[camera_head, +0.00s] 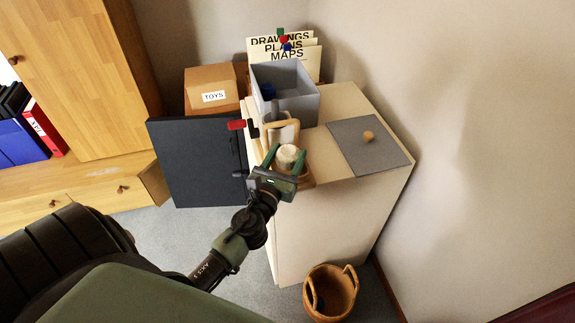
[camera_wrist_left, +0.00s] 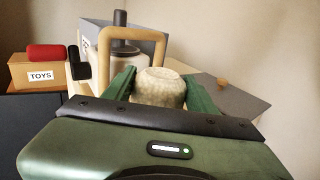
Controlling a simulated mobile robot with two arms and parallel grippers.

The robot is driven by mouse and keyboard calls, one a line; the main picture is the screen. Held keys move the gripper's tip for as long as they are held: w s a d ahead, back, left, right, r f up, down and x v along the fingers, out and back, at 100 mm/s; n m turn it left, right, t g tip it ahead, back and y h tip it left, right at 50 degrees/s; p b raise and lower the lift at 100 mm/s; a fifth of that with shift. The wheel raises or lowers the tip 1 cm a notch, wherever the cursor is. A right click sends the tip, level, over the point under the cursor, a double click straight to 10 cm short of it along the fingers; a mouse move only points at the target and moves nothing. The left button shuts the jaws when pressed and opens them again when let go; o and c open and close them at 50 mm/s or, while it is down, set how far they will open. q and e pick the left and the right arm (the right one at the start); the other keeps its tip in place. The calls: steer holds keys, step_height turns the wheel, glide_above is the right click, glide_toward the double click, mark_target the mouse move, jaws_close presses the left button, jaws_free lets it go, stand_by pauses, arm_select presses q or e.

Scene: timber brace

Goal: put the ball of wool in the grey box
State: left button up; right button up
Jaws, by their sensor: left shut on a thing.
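The ball of wool (camera_head: 288,155) is cream and sits between the green fingers of my left gripper (camera_head: 286,160), which is shut on it. The wrist view shows the ball (camera_wrist_left: 160,88) gripped from both sides, its lower part hidden by the gripper body. The gripper is at the near left part of the pale cabinet top. The grey box (camera_head: 300,112) stands open at the back of the cabinet, beyond the gripper, with something blue inside. A grey lid (camera_head: 354,152) with a wooden knob lies flat on the cabinet, right of the gripper. My right gripper is out of view.
A TOYS box (camera_head: 212,87) and labelled folders (camera_head: 285,50) are behind. A basket (camera_head: 331,292) stands on the floor.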

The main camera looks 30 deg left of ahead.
arm_select(q)
steer(key=shift+f, duration=1.05)
steer(key=shift+f+b, duration=0.3)
steer(key=shift+b, duration=0.25)
steer(key=o, duration=1.4)
steer(key=shift+r, duration=0.1)
steer(key=shift+c, duration=0.2)
